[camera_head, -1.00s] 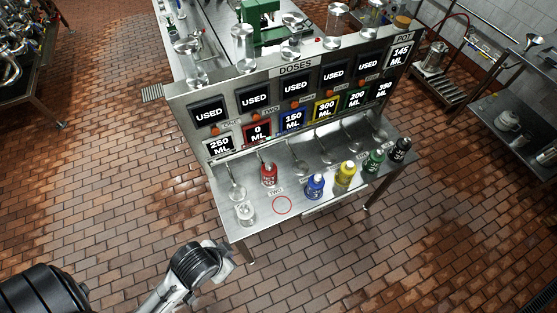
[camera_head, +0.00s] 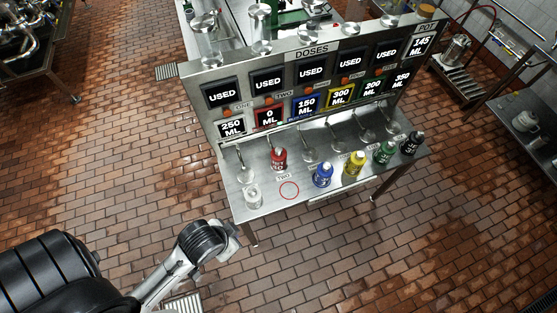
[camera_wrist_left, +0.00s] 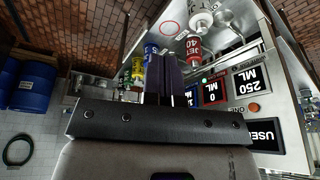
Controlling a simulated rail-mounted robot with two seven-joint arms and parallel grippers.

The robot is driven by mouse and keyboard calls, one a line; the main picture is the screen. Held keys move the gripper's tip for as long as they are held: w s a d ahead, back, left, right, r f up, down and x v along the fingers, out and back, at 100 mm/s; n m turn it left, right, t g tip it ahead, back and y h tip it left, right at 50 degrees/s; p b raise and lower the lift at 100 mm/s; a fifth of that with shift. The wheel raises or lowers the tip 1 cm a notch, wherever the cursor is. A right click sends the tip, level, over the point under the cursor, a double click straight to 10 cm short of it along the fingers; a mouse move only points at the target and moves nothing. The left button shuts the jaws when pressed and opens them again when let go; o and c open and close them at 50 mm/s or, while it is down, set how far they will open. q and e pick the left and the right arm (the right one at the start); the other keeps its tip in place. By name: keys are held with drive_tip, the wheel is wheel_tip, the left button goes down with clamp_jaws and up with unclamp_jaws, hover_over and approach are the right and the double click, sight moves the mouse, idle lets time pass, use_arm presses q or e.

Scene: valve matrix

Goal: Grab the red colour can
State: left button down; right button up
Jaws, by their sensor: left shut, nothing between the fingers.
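The red can (camera_head: 279,159) stands upright on the metal shelf, below the tap next to the "0 ML" display and behind an empty red ring (camera_head: 289,190). It also shows in the left wrist view (camera_wrist_left: 193,46), beyond my fingers and a little to their right. My left gripper (camera_head: 229,240) is in front of the shelf, at its left end, apart from the can. In the left wrist view its dark fingers (camera_wrist_left: 166,74) are together with nothing between them. My right gripper is not in view.
A white can (camera_head: 253,196) stands left of the ring. Blue (camera_head: 322,174), yellow (camera_head: 353,164), green (camera_head: 384,152) and black (camera_head: 412,144) cans stand to the right. Spouts hang above the shelf. Tiled floor in front of the shelf is clear.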

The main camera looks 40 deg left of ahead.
use_arm(q)
drive_tip(key=c, duration=1.8)
unclamp_jaws()
drive_tip(key=shift+c, duration=0.2)
drive_tip(key=o, duration=1.8)
drive_tip(key=shift+o, duration=0.2)
